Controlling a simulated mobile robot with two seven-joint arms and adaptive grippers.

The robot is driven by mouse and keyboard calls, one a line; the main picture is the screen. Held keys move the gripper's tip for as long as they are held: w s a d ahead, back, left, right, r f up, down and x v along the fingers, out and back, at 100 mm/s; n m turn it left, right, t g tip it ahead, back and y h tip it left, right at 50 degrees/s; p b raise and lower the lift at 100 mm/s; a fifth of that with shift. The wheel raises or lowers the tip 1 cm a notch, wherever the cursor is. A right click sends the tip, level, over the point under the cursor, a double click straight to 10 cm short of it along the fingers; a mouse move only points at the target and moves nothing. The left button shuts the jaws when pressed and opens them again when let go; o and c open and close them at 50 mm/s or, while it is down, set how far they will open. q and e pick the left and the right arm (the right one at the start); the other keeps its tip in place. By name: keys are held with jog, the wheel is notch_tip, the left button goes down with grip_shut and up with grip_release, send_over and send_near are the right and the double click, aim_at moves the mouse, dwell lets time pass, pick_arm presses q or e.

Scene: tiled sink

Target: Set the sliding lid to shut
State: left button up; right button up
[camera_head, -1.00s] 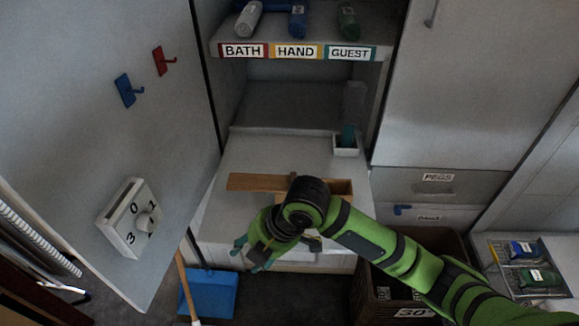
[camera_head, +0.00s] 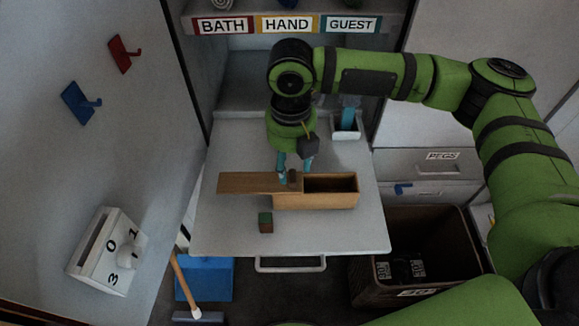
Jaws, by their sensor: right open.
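A wooden box (camera_head: 318,199) sits on the pull-out grey board, with its right part open and dark inside. Its sliding lid (camera_head: 250,183) sticks out to the left, well past the box's left end. A small dark knob (camera_head: 292,176) stands near the lid's right end. My right gripper (camera_head: 296,173) points down from above at the knob, its teal fingertips apart on either side of it. I cannot tell whether they touch it. My left gripper is not in view.
A small green and brown block (camera_head: 265,221) lies on the board (camera_head: 340,240) in front of the box. A white holder (camera_head: 345,132) with a teal item stands behind. A dark crate (camera_head: 425,290) is at the lower right, and a blue dustpan (camera_head: 205,278) is at the lower left.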

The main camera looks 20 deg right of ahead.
aim_at(292, 176)
notch_tip(292, 176, down, 3)
jog(key=shift+w+f, duration=0.15)
jog(key=shift+f, duration=0.25)
grip_shut()
jog(key=shift+d+p, duration=0.15)
jog(key=shift+p, duration=0.4)
jog(key=s+d+p, duration=0.3)
jog(key=d+p, duration=0.2)
jog(key=d, duration=0.6)
jog(key=shift+s+d+p, duration=0.25)
jog(key=shift+p, duration=0.1)
grip_release()
jog(key=shift+d, duration=0.1)
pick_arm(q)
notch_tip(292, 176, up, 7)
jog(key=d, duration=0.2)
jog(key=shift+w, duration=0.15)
pick_arm(e)
notch_tip(292, 176, up, 12)
